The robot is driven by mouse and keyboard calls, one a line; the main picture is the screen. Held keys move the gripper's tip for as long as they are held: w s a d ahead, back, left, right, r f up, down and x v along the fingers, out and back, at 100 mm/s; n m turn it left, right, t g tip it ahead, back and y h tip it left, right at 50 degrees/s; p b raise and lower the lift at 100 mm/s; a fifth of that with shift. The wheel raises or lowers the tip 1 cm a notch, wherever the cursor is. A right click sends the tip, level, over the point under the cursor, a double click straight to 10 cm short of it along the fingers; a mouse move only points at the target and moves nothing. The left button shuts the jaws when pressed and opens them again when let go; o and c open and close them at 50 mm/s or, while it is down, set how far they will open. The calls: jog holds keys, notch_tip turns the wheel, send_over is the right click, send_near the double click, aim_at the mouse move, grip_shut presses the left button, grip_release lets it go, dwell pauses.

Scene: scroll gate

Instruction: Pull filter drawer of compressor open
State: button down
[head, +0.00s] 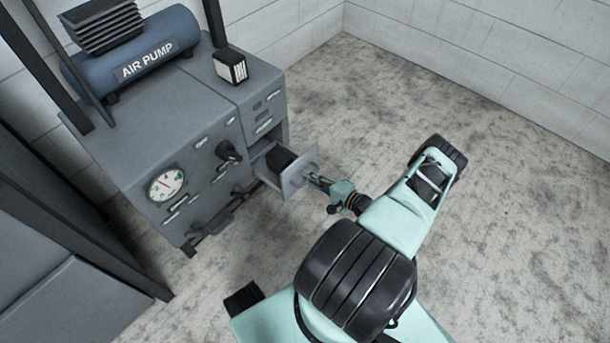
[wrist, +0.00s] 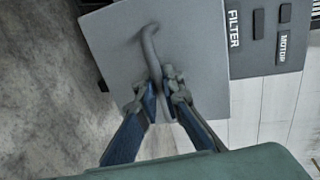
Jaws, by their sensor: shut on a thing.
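The compressor (head: 215,110) is a grey cabinet with a blue "AIR PUMP" tank (head: 140,55) on top. Its filter drawer (head: 298,177) stands out from the right part of the cabinet, with a dark block (head: 279,160) inside. In the wrist view the drawer's grey front (wrist: 110,45) fills the middle, beside a "FILTER" label (wrist: 233,28). My gripper (head: 318,182) is at the drawer front. In the wrist view my gripper (wrist: 160,100) is shut on the curved grey handle (wrist: 150,45), with one finger on each side.
A gauge (head: 166,185) and a dark knob (head: 229,152) are on the cabinet front. A small black-and-white box (head: 230,68) sits on top. A dark frame post (head: 140,270) stands at the left. The floor (head: 400,110) to the right is clear up to the white wall (head: 500,45).

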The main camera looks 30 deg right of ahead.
jog(key=shift+s+d, duration=0.2)
jog(key=shift+s, duration=0.05)
dwell(0.3)
jog(key=c, duration=2)
grip_release()
jog(key=shift+c, duration=0.2)
jog(key=shift+a, duration=0.1)
jog(key=v, duration=0.7)
jog(key=shift+s, duration=0.25)
